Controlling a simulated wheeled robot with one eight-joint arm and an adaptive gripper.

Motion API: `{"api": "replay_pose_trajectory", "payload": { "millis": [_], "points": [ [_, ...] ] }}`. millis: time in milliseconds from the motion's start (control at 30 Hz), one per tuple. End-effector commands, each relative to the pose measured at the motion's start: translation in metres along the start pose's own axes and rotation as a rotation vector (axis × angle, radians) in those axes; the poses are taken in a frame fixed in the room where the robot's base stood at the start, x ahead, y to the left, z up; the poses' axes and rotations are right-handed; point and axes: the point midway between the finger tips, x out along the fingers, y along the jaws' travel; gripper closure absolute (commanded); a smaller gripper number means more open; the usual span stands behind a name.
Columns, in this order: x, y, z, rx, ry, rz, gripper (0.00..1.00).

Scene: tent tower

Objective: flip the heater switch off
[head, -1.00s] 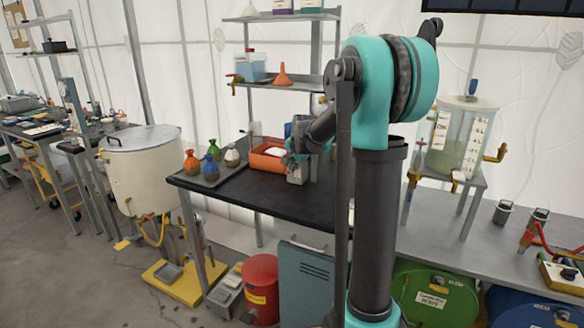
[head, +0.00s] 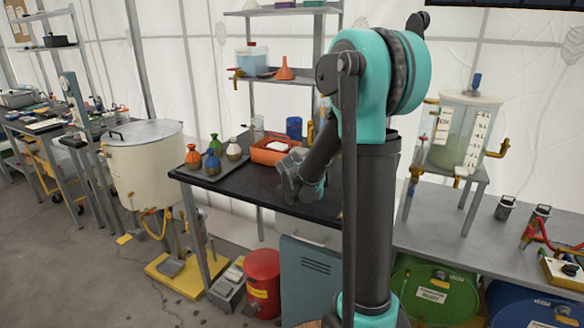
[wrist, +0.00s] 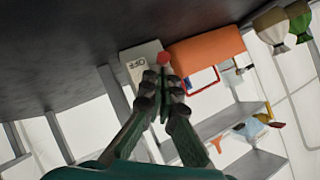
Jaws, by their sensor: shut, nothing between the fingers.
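My gripper (head: 290,187) is low over the black table (head: 240,203) in the head view, in front of the orange bin. In the wrist view my gripper (wrist: 162,82) has its dark fingers together, with nothing between them. Just beyond the fingertips is a pale box (wrist: 140,64) with dark markings, and a round red part (wrist: 163,58) shows at its edge. I cannot tell whether this is the heater switch, or its position.
The orange bin (head: 262,158) with white contents is close beside the box. A shelf (head: 275,82) rises behind. The table's front left is clear.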

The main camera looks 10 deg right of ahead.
Motion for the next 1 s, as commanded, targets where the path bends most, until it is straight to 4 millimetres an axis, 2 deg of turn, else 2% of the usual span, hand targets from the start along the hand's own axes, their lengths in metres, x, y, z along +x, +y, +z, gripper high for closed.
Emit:
{"api": "replay_pose_trajectory", "payload": {
  "millis": [333, 1000],
  "points": [
    [0.000, 0.001, 0.001, -0.007, 0.017, -0.007, 1.00],
    [-0.007, -0.008, -0.010, -0.007, 0.017, -0.006, 1.00]
  ]
}}
